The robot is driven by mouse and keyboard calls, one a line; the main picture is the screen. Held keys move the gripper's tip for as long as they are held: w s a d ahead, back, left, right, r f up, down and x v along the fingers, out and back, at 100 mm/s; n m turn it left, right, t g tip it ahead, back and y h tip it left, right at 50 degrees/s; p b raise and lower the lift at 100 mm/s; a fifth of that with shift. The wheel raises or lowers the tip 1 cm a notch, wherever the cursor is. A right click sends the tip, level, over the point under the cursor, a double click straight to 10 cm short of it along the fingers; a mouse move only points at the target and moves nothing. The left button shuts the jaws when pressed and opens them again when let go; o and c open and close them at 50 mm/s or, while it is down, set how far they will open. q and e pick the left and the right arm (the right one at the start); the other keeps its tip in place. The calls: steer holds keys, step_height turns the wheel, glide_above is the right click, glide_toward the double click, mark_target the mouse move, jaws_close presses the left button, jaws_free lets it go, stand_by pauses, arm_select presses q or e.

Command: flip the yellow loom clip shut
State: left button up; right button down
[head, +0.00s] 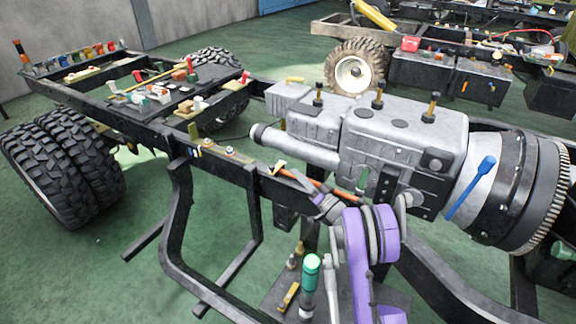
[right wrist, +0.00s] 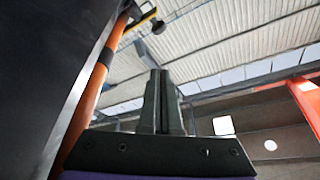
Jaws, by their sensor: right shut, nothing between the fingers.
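The yellow loom clip (head: 279,167) sits on the dark chassis rail at the end of the orange loom (head: 335,189). Its yellow part sticks up at an angle from the rail. In the right wrist view a yellow bar of the clip (right wrist: 141,21) stands out sideways by the top of the orange loom (right wrist: 92,92). My right gripper (head: 303,184) is close beside the loom, to the right of the clip and apart from it. Its fingers (right wrist: 160,75) are shut and empty, pointing toward the clip's side. My left gripper is not in view.
The dark rail (head: 225,165) runs left past small fittings. A grey gearbox (head: 400,140) with a blue-handled tool (head: 472,187) stands behind and right of my arm. A green-topped cylinder (head: 311,268) stands below. The green floor at lower left is clear.

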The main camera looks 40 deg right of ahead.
steer(key=shift+v, duration=1.15)
